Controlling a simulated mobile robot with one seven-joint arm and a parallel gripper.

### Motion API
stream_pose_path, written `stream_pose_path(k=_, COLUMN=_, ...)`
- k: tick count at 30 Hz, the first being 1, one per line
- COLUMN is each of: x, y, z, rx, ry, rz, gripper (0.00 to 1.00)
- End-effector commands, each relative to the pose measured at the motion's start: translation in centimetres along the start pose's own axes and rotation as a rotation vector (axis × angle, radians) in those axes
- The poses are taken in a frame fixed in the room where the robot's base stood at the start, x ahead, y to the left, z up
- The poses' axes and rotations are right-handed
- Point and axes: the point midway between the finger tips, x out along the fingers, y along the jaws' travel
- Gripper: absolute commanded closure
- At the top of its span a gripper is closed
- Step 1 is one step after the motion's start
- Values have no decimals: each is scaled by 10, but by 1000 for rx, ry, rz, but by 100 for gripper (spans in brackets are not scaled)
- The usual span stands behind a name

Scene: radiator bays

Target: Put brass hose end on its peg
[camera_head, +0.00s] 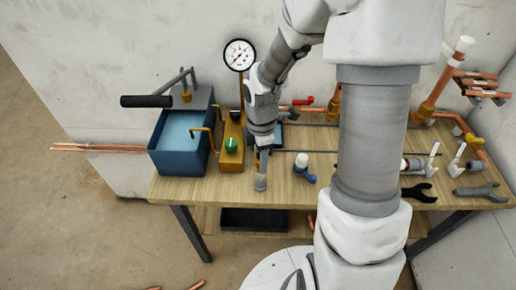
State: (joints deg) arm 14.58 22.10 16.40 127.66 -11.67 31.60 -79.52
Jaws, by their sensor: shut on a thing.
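My gripper (262,160) points down over the near left part of the bench, just right of the brass block. It is shut on a small grey piece (260,184) with a rounded lower end; whether this piece touches the bench I cannot tell. A bent brass tube (201,130) rises by the blue tank, its free end hanging near the brass block. I cannot tell whether this tube is the brass hose end. I cannot make out a peg for certain.
The blue tank (170,163) has a black-handled lever (146,101). The brass block (232,162) carries a green knob and a gauge (239,55). A blue valve (304,173) stands right on the wooden bench (200,191). Wrenches (478,191) and copper pipes (430,102) are at the right.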

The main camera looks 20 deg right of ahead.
Motion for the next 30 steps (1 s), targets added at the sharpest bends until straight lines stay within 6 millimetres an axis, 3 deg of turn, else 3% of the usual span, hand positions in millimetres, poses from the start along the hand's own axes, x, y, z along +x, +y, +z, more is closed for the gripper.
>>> stream_pose_path(k=11, x=11, y=-2, z=0, rx=2, ry=0, rz=1, gripper=90)
stream_pose_path(k=30, x=48, y=-2, z=0, rx=2, ry=0, rz=0, gripper=90)
